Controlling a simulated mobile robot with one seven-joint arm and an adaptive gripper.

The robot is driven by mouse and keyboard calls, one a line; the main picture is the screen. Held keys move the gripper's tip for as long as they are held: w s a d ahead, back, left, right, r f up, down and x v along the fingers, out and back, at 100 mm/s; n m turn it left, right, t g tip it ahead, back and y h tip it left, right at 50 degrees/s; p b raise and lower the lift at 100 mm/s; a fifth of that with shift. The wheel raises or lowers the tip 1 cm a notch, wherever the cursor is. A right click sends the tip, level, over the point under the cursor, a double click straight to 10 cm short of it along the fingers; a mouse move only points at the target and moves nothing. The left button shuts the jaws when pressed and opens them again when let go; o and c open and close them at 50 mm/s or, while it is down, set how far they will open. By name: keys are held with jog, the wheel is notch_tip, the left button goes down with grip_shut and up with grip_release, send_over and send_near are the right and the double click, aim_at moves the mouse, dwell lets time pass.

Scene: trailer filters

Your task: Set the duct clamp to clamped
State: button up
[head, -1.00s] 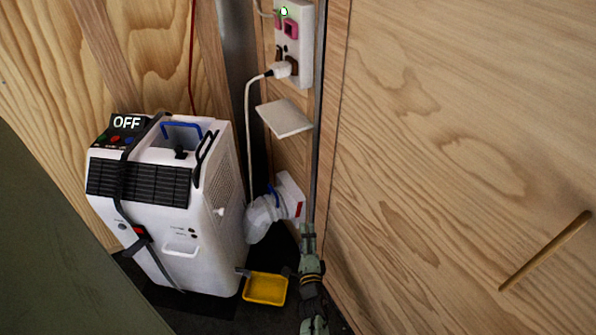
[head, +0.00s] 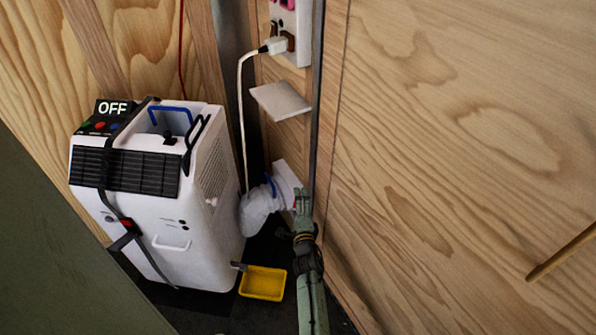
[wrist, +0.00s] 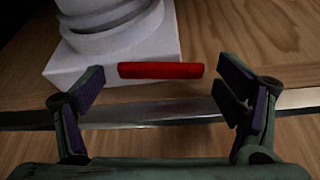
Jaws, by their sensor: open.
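The white duct fitting (head: 286,178) sits low on the wall in the corner, with a pale flexible duct (head: 255,210) attached and a blue band (head: 270,186) around it. In the wrist view the white fitting (wrist: 110,62) has a round collar on a square plate. A red bar-shaped lever (wrist: 160,70) lies crosswise at the plate's edge. My gripper (wrist: 162,90) is open, with one finger on each side of the lever and space between; no contact is visible. In the head view my gripper (head: 303,197) is beside the fitting and hides part of it.
A white machine (head: 165,205) with an OFF display stands left of the duct. A yellow tray (head: 262,284) lies on the floor. A white cable, an outlet panel (head: 292,30) and a small shelf (head: 281,99) are above. A plywood wall is close on the right.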

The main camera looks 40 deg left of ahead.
jog(key=shift+w+a, duration=0.15)
jog(key=c, duration=1.7)
